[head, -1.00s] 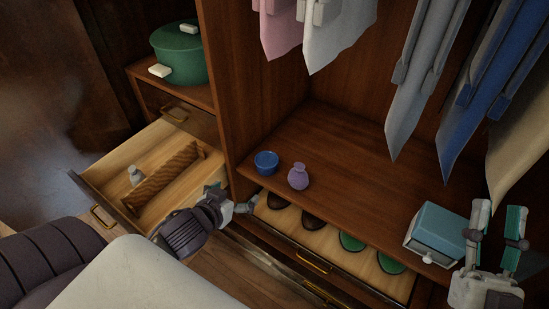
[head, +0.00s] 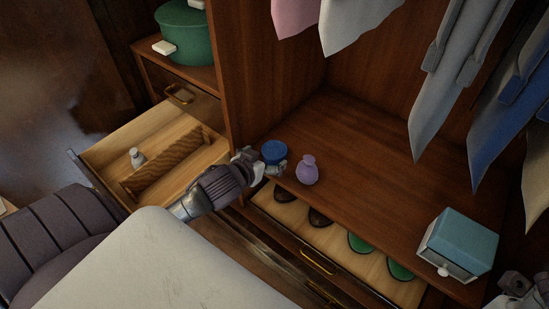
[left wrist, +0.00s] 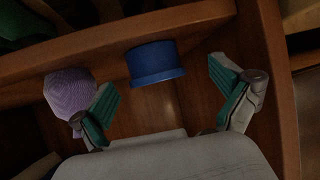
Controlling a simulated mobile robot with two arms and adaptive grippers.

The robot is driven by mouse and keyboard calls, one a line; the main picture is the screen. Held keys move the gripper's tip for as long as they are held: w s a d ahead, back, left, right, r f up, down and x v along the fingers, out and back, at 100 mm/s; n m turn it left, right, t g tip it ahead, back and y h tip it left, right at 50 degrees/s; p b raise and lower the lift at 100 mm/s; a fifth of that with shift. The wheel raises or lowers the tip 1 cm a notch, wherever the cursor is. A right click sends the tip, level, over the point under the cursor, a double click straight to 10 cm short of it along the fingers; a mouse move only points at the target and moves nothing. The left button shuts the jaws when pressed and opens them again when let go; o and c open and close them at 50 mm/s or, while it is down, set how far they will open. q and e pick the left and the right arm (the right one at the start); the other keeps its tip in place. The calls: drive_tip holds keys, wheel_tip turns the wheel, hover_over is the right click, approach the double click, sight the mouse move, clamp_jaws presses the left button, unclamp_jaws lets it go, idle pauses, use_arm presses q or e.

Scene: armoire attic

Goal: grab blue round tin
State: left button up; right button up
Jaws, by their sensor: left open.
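In the left wrist view the tin (left wrist: 154,63) shows ahead, between and beyond the two green-padded fingers of my left gripper (left wrist: 166,105), which are spread wide and empty. My right gripper (head: 520,288) is only partly in view at the lower right corner of the head view, and its fingers cannot be made out.
A teal box (head: 459,244) sits at the shelf's right. Open drawers (head: 97,152) lie left and below. Clothes hang above; the middle shelf is clear.

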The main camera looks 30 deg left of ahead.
sight(277, 150)
use_arm(q)
drive_tip(key=shift+w+f, duration=0.15)
drive_tip(key=shift+w, duration=0.05)
drive_tip(key=shift+w+b, duration=0.3)
drive_tip(key=b+x, duration=0.1)
drive_tip(key=x, duration=0.1)
drive_tip(key=b+x, duration=0.1)
drive_tip(key=shift+w+d, duration=0.2)
drive_tip(key=shift+w, duration=0.3)
drive_tip(key=shift+w+f, duration=0.15)
drive_tip(key=shift+w, duration=0.3)
drive_tip(key=c, duration=1.2)
